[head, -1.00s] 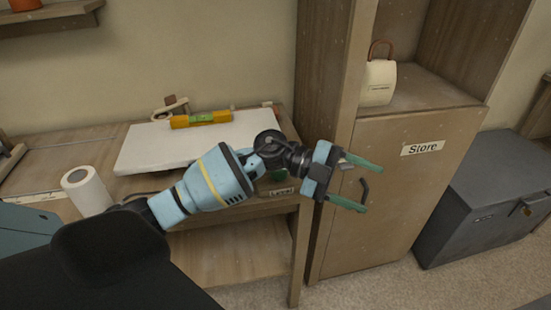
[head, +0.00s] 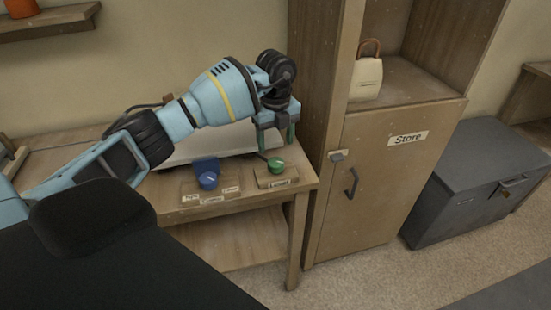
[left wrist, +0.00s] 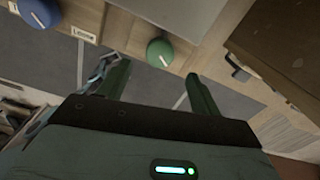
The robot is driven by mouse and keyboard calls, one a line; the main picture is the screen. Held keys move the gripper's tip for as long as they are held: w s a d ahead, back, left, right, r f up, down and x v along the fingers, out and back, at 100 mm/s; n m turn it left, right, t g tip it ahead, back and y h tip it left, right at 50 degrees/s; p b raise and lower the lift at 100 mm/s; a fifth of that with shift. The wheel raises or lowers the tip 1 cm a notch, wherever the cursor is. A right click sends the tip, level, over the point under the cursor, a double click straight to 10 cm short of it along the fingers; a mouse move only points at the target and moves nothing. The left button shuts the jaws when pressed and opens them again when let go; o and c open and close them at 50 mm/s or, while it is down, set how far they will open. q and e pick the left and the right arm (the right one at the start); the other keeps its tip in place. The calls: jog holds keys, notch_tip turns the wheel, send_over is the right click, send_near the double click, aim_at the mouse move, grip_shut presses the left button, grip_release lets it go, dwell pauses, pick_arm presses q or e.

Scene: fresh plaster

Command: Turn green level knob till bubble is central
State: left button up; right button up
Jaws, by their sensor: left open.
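The green knob (head: 275,165) sits on a small labelled wooden block at the front right of the bench. It also shows in the left wrist view (left wrist: 160,52), with a pale pointer line on it. My left gripper (head: 276,138) is open, pointing down just above and behind the green knob in the head view. In the left wrist view my green fingers (left wrist: 158,74) are apart, with the knob ahead of the gap between them and nothing held. The spirit level and its bubble are hidden behind my left arm. My right gripper is not in view.
A blue knob (head: 207,179) on a labelled block stands left of the green one. A white slab (head: 186,153) lies behind, partly covered by my arm. The Store cupboard (head: 392,185) stands close on the right, with a grey chest (head: 478,180) beyond.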

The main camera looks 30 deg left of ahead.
aim_at(276, 161)
pick_arm(q)
notch_tip(276, 161, down, 7)
jog(key=shift+f, duration=0.1)
dwell(0.3)
jog(key=c, duration=1)
jog(key=shift+o, duration=0.2)
